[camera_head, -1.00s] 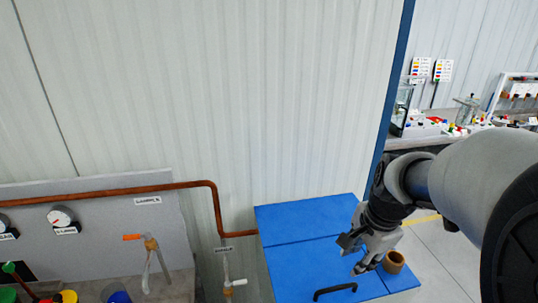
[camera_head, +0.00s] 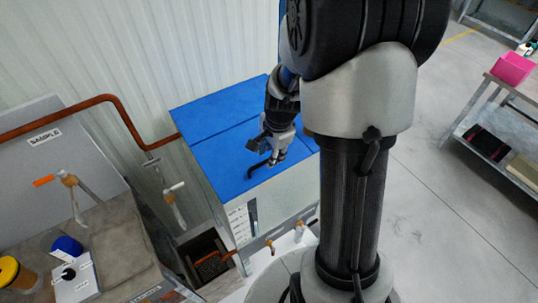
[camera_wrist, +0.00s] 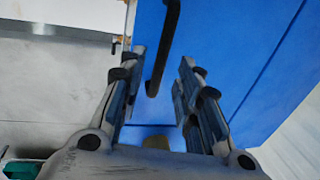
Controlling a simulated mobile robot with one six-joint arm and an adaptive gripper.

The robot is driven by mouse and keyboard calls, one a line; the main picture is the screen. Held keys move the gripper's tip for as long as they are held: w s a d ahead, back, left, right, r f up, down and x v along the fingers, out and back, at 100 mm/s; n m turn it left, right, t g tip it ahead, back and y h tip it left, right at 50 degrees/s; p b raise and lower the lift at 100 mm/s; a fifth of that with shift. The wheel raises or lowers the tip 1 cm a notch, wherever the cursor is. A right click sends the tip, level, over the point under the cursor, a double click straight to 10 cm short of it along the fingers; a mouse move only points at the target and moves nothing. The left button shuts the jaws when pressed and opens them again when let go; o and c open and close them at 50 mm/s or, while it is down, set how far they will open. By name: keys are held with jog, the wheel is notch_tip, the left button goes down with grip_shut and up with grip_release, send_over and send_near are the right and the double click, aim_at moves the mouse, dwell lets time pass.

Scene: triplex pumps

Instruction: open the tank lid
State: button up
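The tank's blue lid (camera_head: 212,146) is flat and shut on a pale box-shaped tank (camera_head: 268,207) in the head view. A black bar handle (camera_head: 257,172) stands near the lid's front edge. My gripper (camera_head: 273,152) hangs above the lid, close to the handle. In the wrist view, my gripper (camera_wrist: 162,66) is open, with its two fingers spread apart. The dark handle (camera_wrist: 160,58) shows between the fingers, against the blue lid (camera_wrist: 225,45). Nothing is held. Whether a finger touches the handle cannot be told.
A copper pipe (camera_head: 118,108) runs along the wall to the lid's left. Small taps (camera_head: 298,230) stick out from the tank's front. A sample bench (camera_head: 120,230) stands at left. Open floor lies at right, with a shelf table (camera_head: 500,125) beyond.

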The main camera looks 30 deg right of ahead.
jog(key=shift+w+f, duration=0.15)
jog(key=shift+f, duration=0.7)
grip_shut()
